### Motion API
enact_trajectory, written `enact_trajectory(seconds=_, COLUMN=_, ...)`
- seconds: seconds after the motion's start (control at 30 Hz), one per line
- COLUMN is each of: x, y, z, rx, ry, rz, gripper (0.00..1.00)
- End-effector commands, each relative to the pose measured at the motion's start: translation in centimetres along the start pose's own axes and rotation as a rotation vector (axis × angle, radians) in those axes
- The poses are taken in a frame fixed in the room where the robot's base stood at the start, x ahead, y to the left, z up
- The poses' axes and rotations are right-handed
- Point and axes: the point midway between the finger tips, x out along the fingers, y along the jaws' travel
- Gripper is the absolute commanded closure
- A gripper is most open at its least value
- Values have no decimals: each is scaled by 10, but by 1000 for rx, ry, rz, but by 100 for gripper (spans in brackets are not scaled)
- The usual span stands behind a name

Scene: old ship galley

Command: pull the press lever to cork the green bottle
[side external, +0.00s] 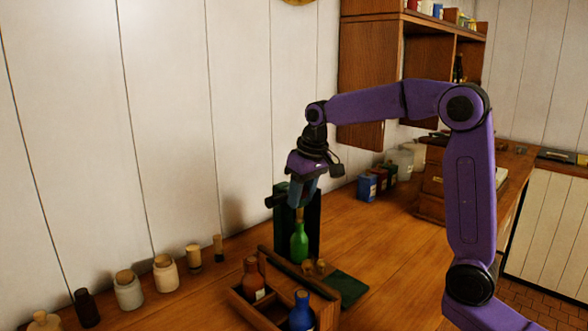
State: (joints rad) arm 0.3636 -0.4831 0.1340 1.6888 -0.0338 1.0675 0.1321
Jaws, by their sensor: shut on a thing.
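The green bottle (299,243) stands upright at the dark green press (314,228), against the press's upright part. A pale cork (299,214) shows at the top of the bottle's neck; how deep it sits is too small to tell. My gripper (301,197) points down at the top of the press, right above the cork and bottle. It is shut on the press lever, which is mostly hidden behind the fingers.
A wooden crate (262,312) holding a red-brown bottle (252,279) and a blue bottle (301,312) stands in front of the press. Several jars (165,274) line the wall at left. Small tins (367,187) stand behind right. The counter right of the press is clear.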

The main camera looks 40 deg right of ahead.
Motion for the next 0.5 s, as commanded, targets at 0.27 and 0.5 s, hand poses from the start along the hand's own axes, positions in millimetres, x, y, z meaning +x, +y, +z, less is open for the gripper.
enact_trajectory(seconds=0.27, x=14, y=0, z=14, rx=-1, ry=-18, rz=1, gripper=89)
enact_trajectory(seconds=0.5, x=21, y=0, z=20, rx=-1, ry=-16, rz=1, gripper=88)
